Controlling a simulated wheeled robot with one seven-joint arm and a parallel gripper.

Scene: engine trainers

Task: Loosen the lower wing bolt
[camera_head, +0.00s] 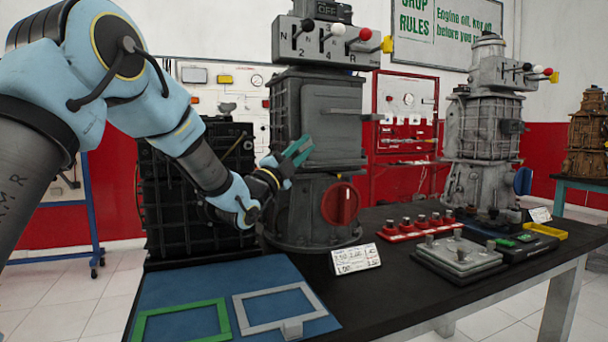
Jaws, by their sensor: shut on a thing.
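My gripper (300,150), with teal fingers, reaches in from the left to the lower front of the grey gearbox housing (320,105). Its fingers are closed at the housing's lower left, just above the lower casing (295,215). The lower wing bolt itself cannot be made out; the fingers hide the spot where they grip. A red round knob (340,203) sits on the lower casing, to the right of and below my gripper.
A lever panel (325,43) with coloured knobs tops the housing. A white number card (355,258), a red rack of small parts (420,226) and a grey plate (460,256) stand on the dark bench (385,290). A blue mat (215,272) holds green and grey frames.

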